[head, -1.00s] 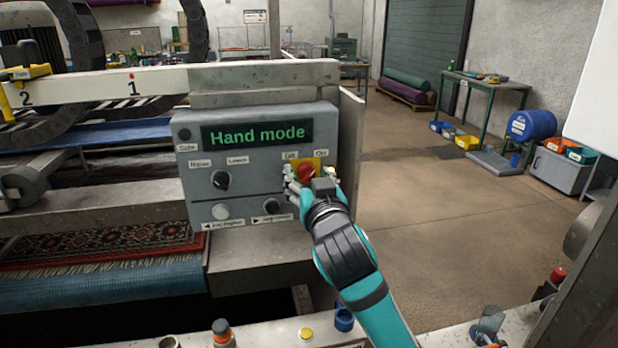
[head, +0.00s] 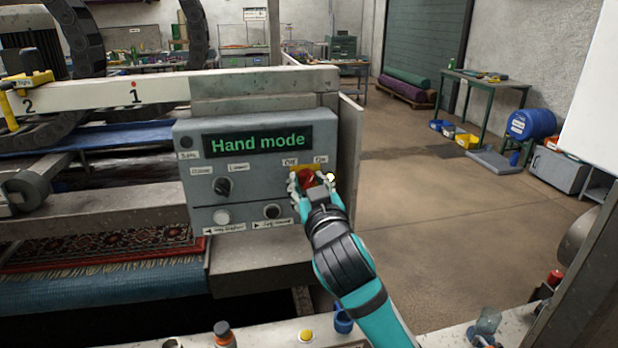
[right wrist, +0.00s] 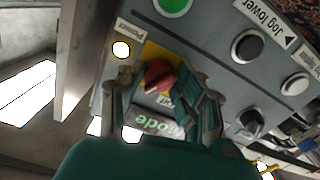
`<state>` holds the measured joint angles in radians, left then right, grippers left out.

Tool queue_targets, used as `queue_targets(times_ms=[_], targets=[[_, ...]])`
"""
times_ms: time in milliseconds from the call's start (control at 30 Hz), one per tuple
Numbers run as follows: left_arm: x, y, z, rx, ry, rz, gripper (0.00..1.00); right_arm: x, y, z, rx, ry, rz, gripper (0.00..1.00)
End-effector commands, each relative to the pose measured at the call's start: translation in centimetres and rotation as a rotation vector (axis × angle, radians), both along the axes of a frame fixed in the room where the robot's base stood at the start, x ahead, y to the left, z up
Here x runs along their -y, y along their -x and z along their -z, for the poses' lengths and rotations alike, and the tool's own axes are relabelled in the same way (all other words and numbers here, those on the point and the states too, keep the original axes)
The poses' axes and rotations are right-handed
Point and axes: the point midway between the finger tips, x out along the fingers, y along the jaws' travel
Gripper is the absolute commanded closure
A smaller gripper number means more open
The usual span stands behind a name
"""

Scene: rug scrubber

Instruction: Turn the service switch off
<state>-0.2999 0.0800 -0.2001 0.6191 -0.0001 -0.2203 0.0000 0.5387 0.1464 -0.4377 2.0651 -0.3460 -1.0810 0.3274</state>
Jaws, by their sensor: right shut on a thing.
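The service switch is a red knob (head: 305,178) on a yellow plate, on the grey control box (head: 202,185). Off is labelled at its upper left and On at its upper right. My right gripper (head: 313,185) is shut on the knob, with a finger on either side. In the right wrist view the red knob (right wrist: 160,76) sits between the fingers of the right gripper (right wrist: 160,92). The fingers hide part of the knob, so its exact pointing direction is unclear. The green display (head: 257,142) reads "Hand mode". My left gripper is not in view.
A black selector (head: 222,186), a white button (head: 221,216) and a black button (head: 272,211) share the box. A lit lamp (right wrist: 121,49) is beside the switch. A patterned rug (head: 110,245) lies left. Open floor (head: 440,220) is to the right.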

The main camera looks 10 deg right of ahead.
Motion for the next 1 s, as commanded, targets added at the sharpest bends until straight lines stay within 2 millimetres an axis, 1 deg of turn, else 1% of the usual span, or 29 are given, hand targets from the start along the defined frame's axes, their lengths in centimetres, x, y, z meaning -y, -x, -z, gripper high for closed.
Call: queue_targets(times_ms=[33,200,700,1000], targets=[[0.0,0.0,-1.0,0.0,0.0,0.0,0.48,0.0,0.0,-0.4,-0.003,0.043,0.001,0.99],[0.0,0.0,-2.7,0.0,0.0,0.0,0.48,0.1,0.0,-0.4,-0.005,0.201,0.0,0.99],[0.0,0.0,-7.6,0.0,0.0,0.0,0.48,0.1,0.0,-0.4,-0.007,0.678,-0.001,0.99],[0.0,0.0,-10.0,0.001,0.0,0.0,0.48,0.1,0.0,-0.4,-0.006,0.945,-0.002,0.99]])
